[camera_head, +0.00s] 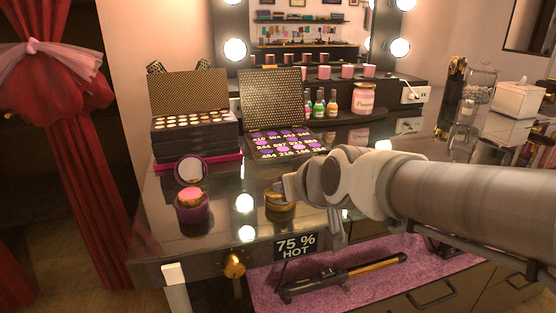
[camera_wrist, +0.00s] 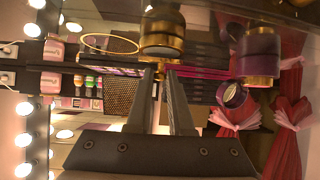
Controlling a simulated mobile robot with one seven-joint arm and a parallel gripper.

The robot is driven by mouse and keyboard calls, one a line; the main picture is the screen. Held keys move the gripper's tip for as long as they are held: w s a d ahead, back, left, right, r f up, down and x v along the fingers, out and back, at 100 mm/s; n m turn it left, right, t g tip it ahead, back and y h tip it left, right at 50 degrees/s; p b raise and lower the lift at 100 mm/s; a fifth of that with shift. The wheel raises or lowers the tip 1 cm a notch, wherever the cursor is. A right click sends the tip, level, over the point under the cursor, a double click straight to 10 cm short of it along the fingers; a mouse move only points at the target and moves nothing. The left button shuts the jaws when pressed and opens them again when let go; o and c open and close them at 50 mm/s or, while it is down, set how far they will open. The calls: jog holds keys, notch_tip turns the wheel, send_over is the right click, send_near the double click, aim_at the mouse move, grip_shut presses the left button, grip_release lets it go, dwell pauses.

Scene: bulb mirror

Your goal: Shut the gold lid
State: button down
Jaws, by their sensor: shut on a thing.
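The gold lid (camera_wrist: 162,48) is on a small dark-and-gold round jar, which also shows in the head view (camera_head: 281,207) near the front of the glossy table. My gripper (camera_wrist: 161,72) is at the jar, its fingers close together with a thin gold part between them. It also shows in the head view (camera_head: 283,193), where it covers part of the jar. A thin gold ring (camera_wrist: 110,44) shows beside the jar in the wrist view. I cannot tell whether the lid is fully down.
An open palette (camera_head: 283,144) and stacked dark boxes (camera_head: 195,130) are behind. A "75 % HOT" sign (camera_head: 296,246) and a curling iron (camera_head: 345,279) on a pink mat are in front.

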jog(key=b, duration=0.1)
jog(key=f+t+b, duration=0.1)
jog(key=b, duration=0.1)
jog(key=shift+s+f+y, duration=0.25)
jog(key=shift+y, duration=0.05)
jog(key=shift+d+f+t+b, duration=0.1)
jog(key=shift+t+b, duration=0.2)
jog(key=shift+b, duration=0.4)
jog(key=shift+s+t+b, duration=0.1)
jog(key=shift+t+b, duration=0.2)
jog(key=shift+b, duration=0.15)
jog(key=c, duration=0.8)
grip_release()
jog(key=shift+s, duration=0.1)
jog(key=p+v, duration=0.5)
jog(key=v, duration=1.2)
jog(key=shift+d+p, duration=0.25)
jog(key=shift+p, duration=0.05)
